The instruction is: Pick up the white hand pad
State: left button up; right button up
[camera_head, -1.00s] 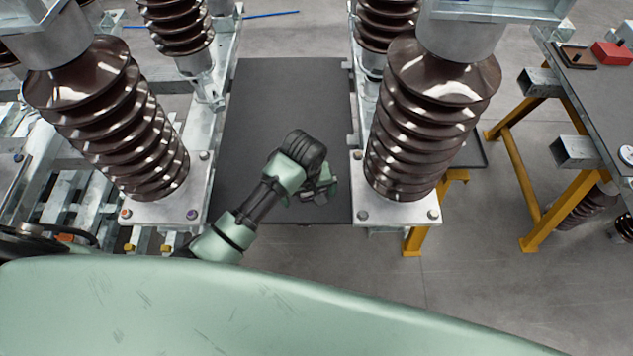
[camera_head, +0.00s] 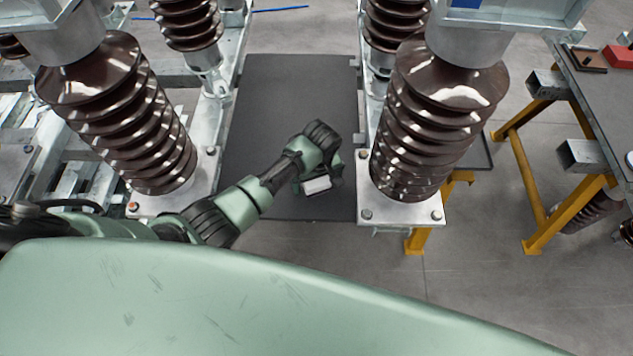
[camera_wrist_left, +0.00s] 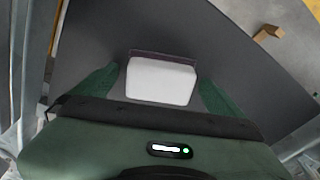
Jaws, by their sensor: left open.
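The white hand pad (camera_wrist_left: 161,82) is a pale rounded block with a thin dark edge along its far side. It also shows in the head view (camera_head: 317,185), small and partly hidden by my gripper, over the dark platform (camera_head: 265,95). My left gripper (camera_wrist_left: 160,77) is open, with one green finger on each side of the pad and a gap to both. In the head view my left gripper (camera_head: 320,178) is low over the near part of the platform. Whether the pad rests on the platform is unclear. My right gripper is not in view.
Brown ribbed insulators flank the platform, at left (camera_head: 125,120) and right (camera_head: 425,125), on metal frames. A grey table (camera_head: 600,95) with yellow legs stands at the right, bearing a red box (camera_head: 617,55). The far part of the platform is clear.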

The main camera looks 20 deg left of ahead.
pick_arm(q)
jog(key=c, duration=1.6)
jog(key=shift+o, duration=0.2)
notch_tip(320, 180, up, 20)
jog(key=o, duration=0.5)
jog(key=shift+c, duration=0.9)
